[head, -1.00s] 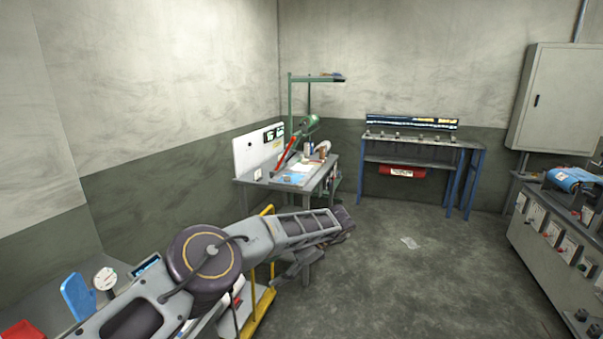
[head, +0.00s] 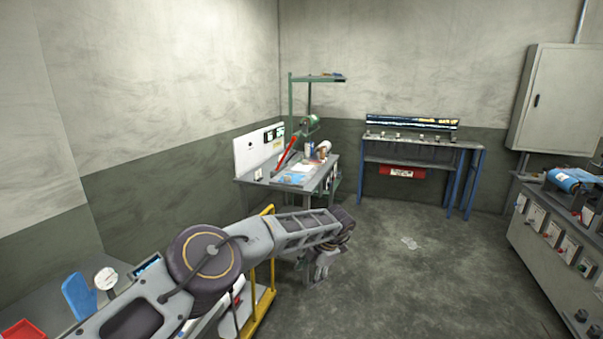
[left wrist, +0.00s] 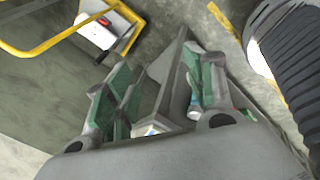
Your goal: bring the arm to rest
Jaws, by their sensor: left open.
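My left arm comes in from the lower left of the head view. Its gripper (head: 322,266) hangs at the arm's far end, pointing down beside a yellow-framed cart. In the left wrist view the gripper's (left wrist: 160,92) green-padded fingers stand apart, and I see nothing held. Behind the fingers are a grey panel edge and a small blue-and-white item, partly hidden. A blue glove-like item (head: 78,294) stands on the grey bench (head: 62,268) at the left, away from the gripper. My right gripper is not in view.
The yellow-framed cart (head: 267,292) stands close to my left forearm; its frame also shows in the left wrist view (left wrist: 40,45). A red tray (head: 25,330) and a round gauge (head: 106,278) are at lower left. A workbench (head: 328,178) stands behind.

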